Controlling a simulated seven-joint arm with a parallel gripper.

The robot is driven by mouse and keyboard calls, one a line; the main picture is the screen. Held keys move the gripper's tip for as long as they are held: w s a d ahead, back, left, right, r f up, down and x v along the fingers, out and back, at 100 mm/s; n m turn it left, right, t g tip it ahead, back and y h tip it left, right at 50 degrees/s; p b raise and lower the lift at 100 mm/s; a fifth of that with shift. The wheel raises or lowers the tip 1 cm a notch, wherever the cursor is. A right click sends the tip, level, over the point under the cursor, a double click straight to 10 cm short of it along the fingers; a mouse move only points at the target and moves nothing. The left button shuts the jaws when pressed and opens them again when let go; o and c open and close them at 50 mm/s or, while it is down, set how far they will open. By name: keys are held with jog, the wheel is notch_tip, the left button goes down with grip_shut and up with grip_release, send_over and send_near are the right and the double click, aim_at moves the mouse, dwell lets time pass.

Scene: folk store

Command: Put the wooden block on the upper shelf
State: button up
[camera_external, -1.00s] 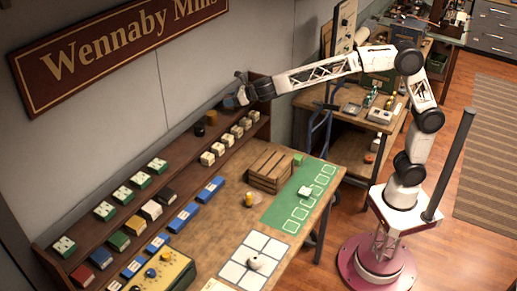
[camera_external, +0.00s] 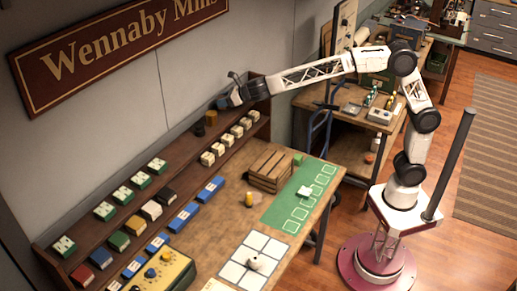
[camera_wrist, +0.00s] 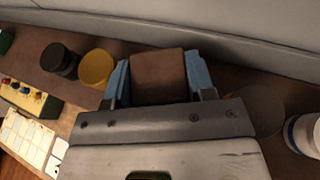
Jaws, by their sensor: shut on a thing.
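The wooden block (camera_wrist: 158,77) is plain brown and sits between the two blue fingers of my gripper (camera_wrist: 158,84) in the wrist view. My gripper is shut on it. In the external view my gripper (camera_external: 224,102) is at the back end of the upper shelf (camera_external: 182,138), close to the wall. I cannot make out the block there. Whether the block touches the shelf is not clear.
A dark round jar (camera_wrist: 59,60) and a yellow-orange round jar (camera_wrist: 97,68) stand left of the block. A white jar (camera_wrist: 303,133) is at the right. Several small boxes line the shelves. A wooden crate (camera_external: 270,170) stands on the table.

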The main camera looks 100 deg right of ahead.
jog(key=shift+f, duration=1.75)
jog(key=o, duration=0.9)
jog(key=shift+f, duration=0.15)
jog(key=shift+r, duration=0.2)
jog(key=shift+s+a+r, duration=0.25)
jog(key=shift+s+r, duration=0.05)
jog(key=shift+s, duration=0.25)
jog(key=v, duration=1)
jog(key=shift+s+a, duration=0.15)
jog(key=shift+s, duration=0.05)
